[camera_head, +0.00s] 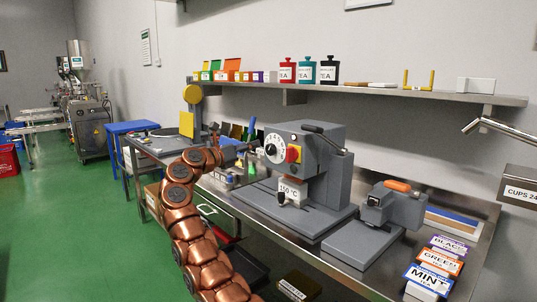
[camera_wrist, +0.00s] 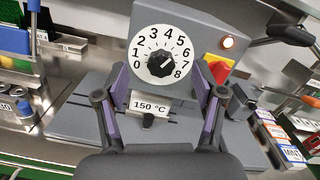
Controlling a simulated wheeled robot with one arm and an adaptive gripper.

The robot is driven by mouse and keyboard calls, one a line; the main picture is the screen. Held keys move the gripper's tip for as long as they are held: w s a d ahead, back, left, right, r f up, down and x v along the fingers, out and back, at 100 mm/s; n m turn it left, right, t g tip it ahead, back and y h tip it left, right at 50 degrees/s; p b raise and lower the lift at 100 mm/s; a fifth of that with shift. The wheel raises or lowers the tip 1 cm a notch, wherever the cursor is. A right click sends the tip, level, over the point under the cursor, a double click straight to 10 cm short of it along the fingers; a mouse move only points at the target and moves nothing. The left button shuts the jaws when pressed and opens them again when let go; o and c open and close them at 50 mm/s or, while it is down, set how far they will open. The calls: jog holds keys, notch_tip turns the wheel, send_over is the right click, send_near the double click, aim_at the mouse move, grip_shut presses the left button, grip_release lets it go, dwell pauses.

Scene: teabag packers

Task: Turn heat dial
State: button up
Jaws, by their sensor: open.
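The heat dial (camera_head: 275,148) is a white round plate with numbers 0 to 8 and a black knob, on the front of a grey sealing machine (camera_head: 312,165). In the wrist view the dial (camera_wrist: 160,55) is straight ahead, its knob mark seeming to point up and right, near 6 or 7. A "150 °C" label (camera_wrist: 149,106) sits below it. My gripper (camera_wrist: 160,78) is open and empty, its purple-padded fingers to either side of the dial's lower part. The knob lies between them in the picture; contact is not visible. In the head view my gripper (camera_head: 247,149) is just left of the dial.
A red and yellow switch (camera_wrist: 217,67) and a lit lamp (camera_wrist: 228,42) are right of the dial. A black lever (camera_head: 323,134) juts from the machine's top. Another grey device (camera_head: 390,205) and tea boxes (camera_head: 440,262) stand to the right. A shelf (camera_head: 400,93) runs above.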

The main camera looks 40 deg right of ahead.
aim_at(269, 150)
jog(key=shift+m+y, duration=0.4)
jog(key=shift+s+d+f+p, duration=0.25)
jog(key=shift+d+f, duration=0.25)
jog(key=shift+d, duration=0.95)
jog(key=shift+s+d+f+p, duration=0.1)
jog(key=shift+d+f+p, duration=0.25)
jog(key=shift+d, duration=1.15)
jog(key=shift+s+d+f+p, duration=0.2)
jog(key=shift+d+f, duration=0.4)
jog(key=shift+d, duration=0.85)
jog(key=c, duration=1.1)
jog(key=shift+c, duration=0.2)
